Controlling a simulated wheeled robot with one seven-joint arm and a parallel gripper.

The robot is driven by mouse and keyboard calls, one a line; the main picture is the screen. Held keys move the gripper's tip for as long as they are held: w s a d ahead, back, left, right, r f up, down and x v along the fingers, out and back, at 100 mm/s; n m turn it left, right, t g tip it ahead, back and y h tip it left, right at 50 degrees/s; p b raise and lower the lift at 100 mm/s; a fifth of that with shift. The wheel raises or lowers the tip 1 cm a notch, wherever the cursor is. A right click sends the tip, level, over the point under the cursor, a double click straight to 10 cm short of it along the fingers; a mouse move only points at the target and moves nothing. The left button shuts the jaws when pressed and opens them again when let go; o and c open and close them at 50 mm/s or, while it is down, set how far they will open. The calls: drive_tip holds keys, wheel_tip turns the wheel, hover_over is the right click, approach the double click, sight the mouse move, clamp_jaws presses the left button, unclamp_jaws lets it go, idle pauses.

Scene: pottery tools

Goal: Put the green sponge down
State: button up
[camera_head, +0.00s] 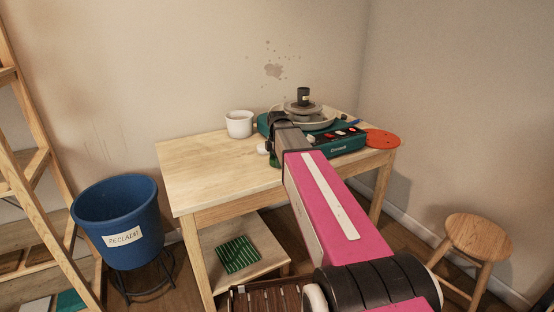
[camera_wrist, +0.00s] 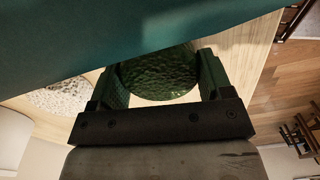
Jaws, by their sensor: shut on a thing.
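The green sponge (camera_wrist: 158,75), dark, rounded and bumpy, sits between the two fingers of my gripper (camera_wrist: 160,72) in the wrist view. My gripper is shut on it, over the light wooden table (camera_head: 205,163) and close to the teal body of the pottery wheel (camera_head: 340,143). That body fills the top of the wrist view (camera_wrist: 120,35). I cannot tell whether the sponge touches the tabletop. In the head view my own arm mostly hides the gripper, and the sponge cannot be made out clearly.
A pale, bumpy round thing (camera_wrist: 65,96) lies on the table left of my gripper. A white pot (camera_head: 239,124) stands farther back. An orange disc (camera_head: 382,139) is at the right end. The table's left part is clear. A blue bucket (camera_head: 117,225) and stool (camera_head: 476,235) stand on the floor.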

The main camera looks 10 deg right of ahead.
drive_tip(key=o, duration=0.7)
wheel_tip(320, 180, up, 12)
drive_tip(key=shift+r, duration=0.15)
drive_tip(key=shift+s, duration=0.1)
idle(0.4)
